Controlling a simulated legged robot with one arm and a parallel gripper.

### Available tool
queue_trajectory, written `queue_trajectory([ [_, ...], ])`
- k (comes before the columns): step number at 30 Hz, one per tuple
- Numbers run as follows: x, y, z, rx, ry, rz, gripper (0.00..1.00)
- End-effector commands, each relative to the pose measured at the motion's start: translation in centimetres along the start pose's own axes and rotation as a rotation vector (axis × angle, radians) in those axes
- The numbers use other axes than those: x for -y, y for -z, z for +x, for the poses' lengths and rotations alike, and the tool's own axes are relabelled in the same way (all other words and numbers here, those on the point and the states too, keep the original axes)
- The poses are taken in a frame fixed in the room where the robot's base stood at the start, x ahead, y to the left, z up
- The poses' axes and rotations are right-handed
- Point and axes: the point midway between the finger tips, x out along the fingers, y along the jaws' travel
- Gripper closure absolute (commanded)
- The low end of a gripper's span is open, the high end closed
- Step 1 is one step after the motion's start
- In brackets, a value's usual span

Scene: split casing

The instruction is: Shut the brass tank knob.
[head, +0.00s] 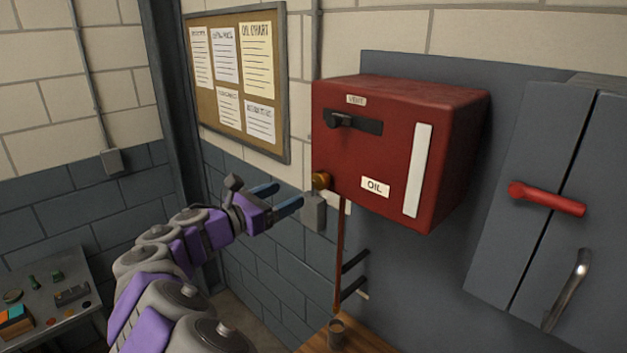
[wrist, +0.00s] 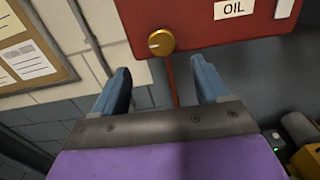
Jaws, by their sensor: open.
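The brass knob (head: 321,180) sits low on the left side of the red OIL tank (head: 360,155). In the wrist view the round knob (wrist: 160,42) faces me, with a pale mark across its face. My gripper (head: 287,196) is open and empty, to the left of the knob and apart from it. In the wrist view the two blue fingers of my gripper (wrist: 160,66) stand on either side below the knob. A thin brown line (head: 340,250), a stream or a pipe, runs from below the knob to a small cup (head: 337,335).
A black VENT lever (head: 352,122) and a white strip (head: 418,170) are on the tank front. A grey cabinet (head: 530,190) with a red handle (head: 546,198) stands at right. Dark pegs (head: 355,262) stick out below the tank. A wall box (head: 314,212) is near my gripper.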

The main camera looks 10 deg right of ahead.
Motion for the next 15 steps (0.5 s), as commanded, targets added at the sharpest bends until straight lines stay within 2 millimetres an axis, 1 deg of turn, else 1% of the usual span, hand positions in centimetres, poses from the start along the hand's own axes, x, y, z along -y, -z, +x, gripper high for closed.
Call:
queue_trajectory([
  [1,0.1,-0.1,1.1,-0.001,0.004,0.000,0.25],
  [9,0.1,0.0,6.3,-0.001,0.003,-0.001,0.25],
  [12,0.1,0.0,7.9,0.000,0.004,-0.001,0.25],
  [15,0.1,0.0,9.2,0.000,0.004,0.000,0.25],
])
